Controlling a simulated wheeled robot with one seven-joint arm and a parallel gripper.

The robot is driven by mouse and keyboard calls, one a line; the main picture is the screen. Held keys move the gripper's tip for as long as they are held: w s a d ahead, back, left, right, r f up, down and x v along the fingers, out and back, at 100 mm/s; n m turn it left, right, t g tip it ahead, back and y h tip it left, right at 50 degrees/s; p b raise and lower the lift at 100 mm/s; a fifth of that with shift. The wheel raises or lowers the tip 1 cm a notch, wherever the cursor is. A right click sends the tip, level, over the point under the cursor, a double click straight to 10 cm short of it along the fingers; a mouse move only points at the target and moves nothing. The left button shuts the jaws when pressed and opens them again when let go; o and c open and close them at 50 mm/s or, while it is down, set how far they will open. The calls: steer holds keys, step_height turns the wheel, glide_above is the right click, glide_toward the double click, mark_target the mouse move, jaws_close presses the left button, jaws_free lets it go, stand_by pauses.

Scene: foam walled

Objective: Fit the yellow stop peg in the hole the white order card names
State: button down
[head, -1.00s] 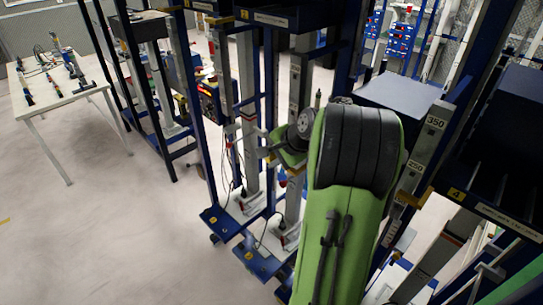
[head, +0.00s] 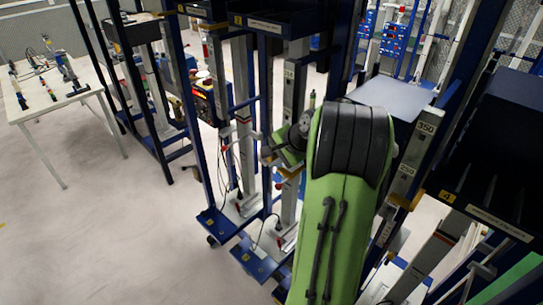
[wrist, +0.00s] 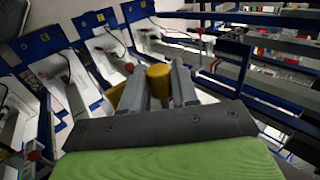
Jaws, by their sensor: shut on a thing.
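The yellow stop peg (wrist: 159,80) stands between the two grey fingers of my gripper (wrist: 160,90) in the wrist view. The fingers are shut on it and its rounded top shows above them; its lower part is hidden. In the head view my gripper (head: 272,154) is small and dark, beyond my green arm, in front of the grey upright posts. The peg cannot be made out clearly there. I cannot pick out the white order card or the hole it names in either view.
Blue-framed racks with grey posts (head: 291,145) stand close around my arm. A white table (head: 60,98) with tools is at the far left. Open floor (head: 110,230) lies at the lower left.

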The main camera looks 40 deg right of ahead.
steer(key=shift+d, duration=0.25)
steer(key=c, duration=0.8)
jaws_free()
steer(key=v, duration=1.5)
steer(key=shift+s+d+r+p, duration=0.1)
steer(key=shift+s+r+p, duration=0.15)
steer(key=shift+s+p, duration=0.05)
